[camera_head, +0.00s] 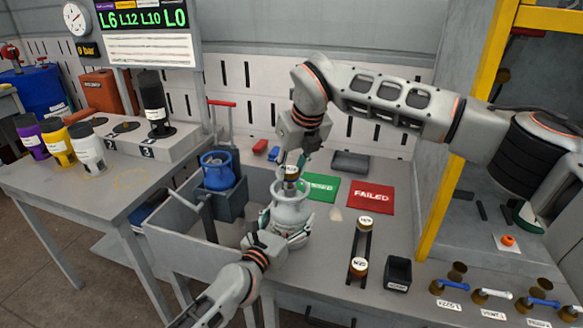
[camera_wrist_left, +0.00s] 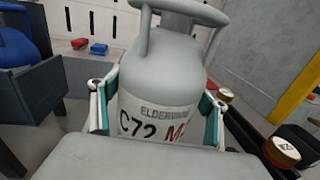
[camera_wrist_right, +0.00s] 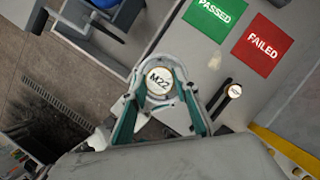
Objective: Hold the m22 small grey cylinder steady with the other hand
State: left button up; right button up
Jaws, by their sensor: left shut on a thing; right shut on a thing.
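The small grey cylinder (camera_head: 291,212) stands upright by the right end of the grey trough, with printed text including "C72" on its side in the left wrist view (camera_wrist_left: 155,90). My left gripper (camera_head: 280,228) is shut around its body, one finger on each side. My right gripper (camera_head: 291,163) points down from above and is shut on a round cap (camera_head: 291,172) marked M22, which shows between its fingers in the right wrist view (camera_wrist_right: 158,80). The cap is at the cylinder's collar; I cannot tell whether it is seated on the valve.
A blue cylinder (camera_head: 217,170) stands in a holder left of the grey one. A green PASSED mat (camera_head: 320,187) and a red FAILED mat (camera_head: 371,195) lie behind to the right. A dark rack (camera_head: 362,243) holds two caps beside a black bin (camera_head: 398,272). A yellow post (camera_head: 455,175) rises at right.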

jog(key=shift+f, duration=1.05)
jog(key=shift+o, duration=0.4)
jog(key=o, duration=0.8)
jog(key=shift+o, duration=0.2)
jog(key=shift+w+a, duration=0.15)
jog(key=shift+w, duration=0.1)
grip_shut()
jog(key=m+h, duration=0.1)
jog(key=m, duration=0.1)
jog(key=shift+m, duration=0.4)
jog(key=m+h, duration=0.1)
jog(key=m, duration=0.2)
jog(key=shift+t, duration=0.3)
